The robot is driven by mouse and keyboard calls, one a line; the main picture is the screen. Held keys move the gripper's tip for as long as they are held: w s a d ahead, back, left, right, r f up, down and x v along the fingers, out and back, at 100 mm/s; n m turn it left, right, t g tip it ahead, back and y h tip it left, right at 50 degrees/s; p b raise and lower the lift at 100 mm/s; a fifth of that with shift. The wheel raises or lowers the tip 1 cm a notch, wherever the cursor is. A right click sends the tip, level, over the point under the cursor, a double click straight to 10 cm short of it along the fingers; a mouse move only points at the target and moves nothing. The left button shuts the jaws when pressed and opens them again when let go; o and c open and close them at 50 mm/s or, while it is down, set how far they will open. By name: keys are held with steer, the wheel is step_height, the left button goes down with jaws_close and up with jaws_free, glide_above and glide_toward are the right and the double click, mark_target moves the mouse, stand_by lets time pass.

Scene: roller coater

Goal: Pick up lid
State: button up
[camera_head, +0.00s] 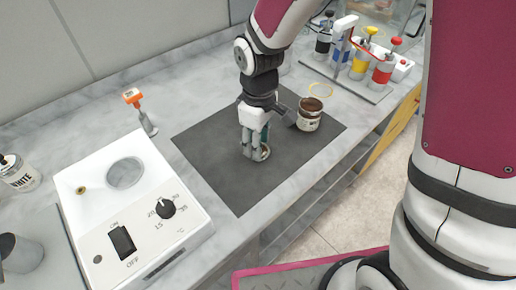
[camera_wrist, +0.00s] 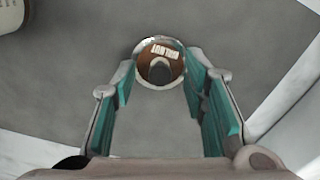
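The lid (camera_wrist: 149,50) is a small round piece with a silvery rim and a brown, lettered middle. In the wrist view it lies on the dark mat, between and just beyond the fingertips of my gripper (camera_wrist: 160,80). Its far rim is clear of the fingers; I cannot tell whether the tips touch its sides. My gripper is open, its teal-padded fingers apart. In the head view my gripper (camera_head: 256,150) points down at the mat, and the fingers hide most of the lid. An open jar with brown contents (camera_head: 309,122) stands to its right.
The dark mat (camera_head: 229,192) lies on a grey marbled worktop. A white heater box (camera_head: 130,215) stands at front left, with an orange-topped tool (camera_head: 142,112) behind it. A rack of coloured bottles (camera_head: 360,62) is at back right. The mat's near part is free.

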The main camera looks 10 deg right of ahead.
steer(key=c, duration=0.9)
steer(key=shift+c, duration=0.2)
